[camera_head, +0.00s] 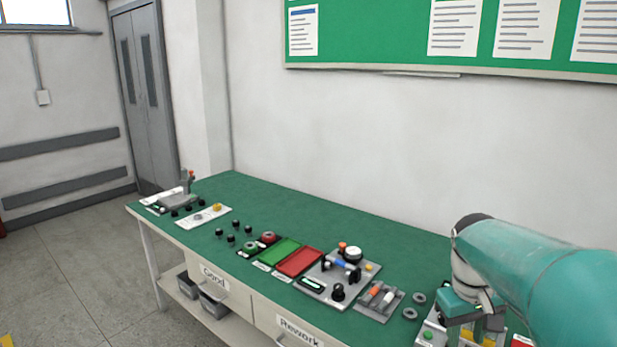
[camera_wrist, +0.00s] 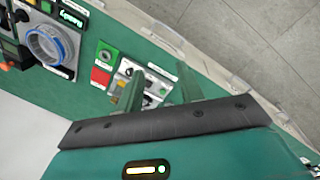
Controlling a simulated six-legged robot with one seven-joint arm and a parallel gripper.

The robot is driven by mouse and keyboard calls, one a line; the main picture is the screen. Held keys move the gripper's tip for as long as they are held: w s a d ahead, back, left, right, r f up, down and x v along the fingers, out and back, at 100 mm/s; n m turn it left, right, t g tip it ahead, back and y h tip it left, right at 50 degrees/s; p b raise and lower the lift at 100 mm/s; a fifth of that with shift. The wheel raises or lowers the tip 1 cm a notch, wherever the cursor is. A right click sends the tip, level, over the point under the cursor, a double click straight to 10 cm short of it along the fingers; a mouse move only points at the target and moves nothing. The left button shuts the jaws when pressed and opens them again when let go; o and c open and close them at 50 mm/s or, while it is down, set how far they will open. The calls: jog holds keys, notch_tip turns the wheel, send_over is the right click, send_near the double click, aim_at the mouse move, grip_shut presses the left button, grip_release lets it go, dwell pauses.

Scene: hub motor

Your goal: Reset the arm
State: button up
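My teal arm (camera_head: 540,270) reaches in from the right edge of the head view and bends down at its wrist over the right end of the green bench. My gripper (camera_head: 472,322) hangs low there, over a small grey panel with a green button, and partly hides it. In the wrist view my gripper (camera_wrist: 160,84) shows two green fingers set apart, with nothing held between them. A grey panel with small fittings lies beyond the fingers. Whether the fingertips touch anything cannot be told.
The green bench (camera_head: 300,227) holds a green tray (camera_head: 280,252), a red tray (camera_head: 299,262), a grey fixture plate (camera_head: 322,290), black knobs and loose rings (camera_head: 410,313). A device with a blue ring (camera_wrist: 50,45) is at upper left in the wrist view. The bench's back strip is clear.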

jog(key=s+a+r+t+y, duration=0.1)
jog(key=s+a+t, duration=0.4)
jog(key=s+a, duration=0.6)
jog(key=a, duration=0.4)
jog(key=shift+s+r+m+t, duration=0.3)
jog(key=shift+r+m+t, duration=0.05)
jog(key=shift+m+t, duration=0.05)
